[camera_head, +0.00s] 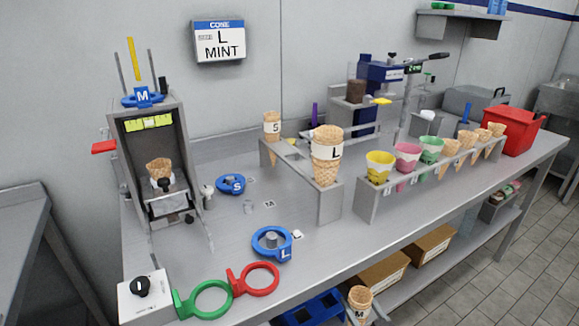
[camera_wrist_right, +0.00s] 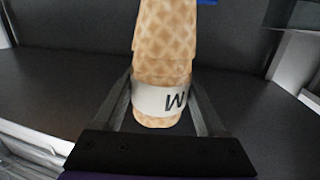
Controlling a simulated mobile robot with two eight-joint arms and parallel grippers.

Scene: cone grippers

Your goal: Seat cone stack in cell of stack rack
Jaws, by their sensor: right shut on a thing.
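The cone stack (camera_wrist_right: 162,45) with a white band marked M is held upside down in the right wrist view, between the two fingers of my right gripper (camera_wrist_right: 162,100). In the head view the M stack (camera_head: 360,297) shows at the bottom edge, below and in front of the counter edge; the gripper there is mostly cut off. The grey stack rack (camera_head: 329,201) stands on the counter. A stack marked L (camera_head: 327,170) sits at its near end and a stack marked S (camera_head: 272,130) at its far end. The rack's middle shows no stack. My left gripper is not in view.
A holder (camera_head: 366,205) with colored cups and several cones stands right of the rack. Blue rings marked S (camera_head: 230,184) and L (camera_head: 272,243) lie to the left. Boxes (camera_head: 385,273) sit on the lower shelf.

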